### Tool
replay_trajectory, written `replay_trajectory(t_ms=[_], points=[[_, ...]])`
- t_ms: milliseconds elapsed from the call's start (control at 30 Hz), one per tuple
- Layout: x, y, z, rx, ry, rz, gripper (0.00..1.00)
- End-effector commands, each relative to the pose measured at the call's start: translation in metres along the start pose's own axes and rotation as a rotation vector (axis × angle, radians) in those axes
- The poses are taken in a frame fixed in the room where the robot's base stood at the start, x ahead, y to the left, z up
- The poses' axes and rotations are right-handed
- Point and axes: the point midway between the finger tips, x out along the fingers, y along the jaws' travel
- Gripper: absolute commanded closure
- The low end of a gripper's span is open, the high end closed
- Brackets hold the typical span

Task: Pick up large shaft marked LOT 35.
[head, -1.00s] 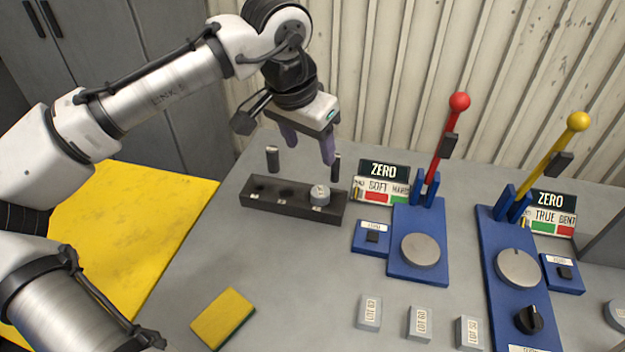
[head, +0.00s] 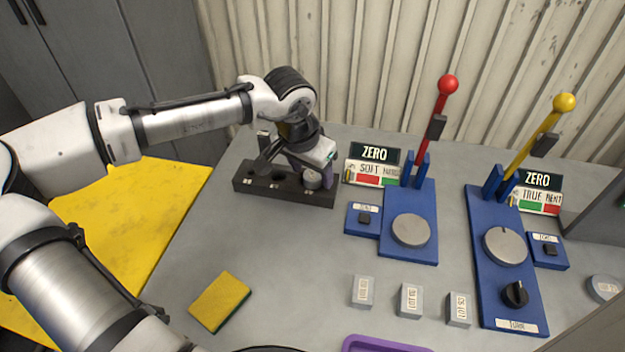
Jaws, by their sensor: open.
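A dark rack (head: 250,187) with several holes stands on the grey bench at the back left. A short grey cylinder with a light top (head: 312,180) sits in its right end. I cannot read LOT 35 on anything, so I cannot tell which piece is the large shaft. My gripper (head: 311,178) is low over the rack's right half, open, its purple-grey fingers close to the grey cylinder. The gripper hides part of the rack and what is behind it.
Two blue testers carry a red-knobbed lever (head: 448,85) and a yellow-knobbed lever (head: 564,103), right of the rack. Several small labelled grey blocks (head: 362,292) line the front. A yellow sponge (head: 220,302) and purple tray edge (head: 385,343) are nearer. Bench between rack and sponge is clear.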

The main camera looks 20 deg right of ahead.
Motion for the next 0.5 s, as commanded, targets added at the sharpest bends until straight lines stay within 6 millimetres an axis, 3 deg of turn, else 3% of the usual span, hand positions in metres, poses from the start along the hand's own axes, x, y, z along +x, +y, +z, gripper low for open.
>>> replay_trajectory(t_ms=[300, 500], points=[[0.0057, -0.0002, 0.0000, 0.000, 0.001, 0.000, 0.41], [0.0056, -0.0002, 0.0000, 0.000, 0.001, 0.000, 0.67]])
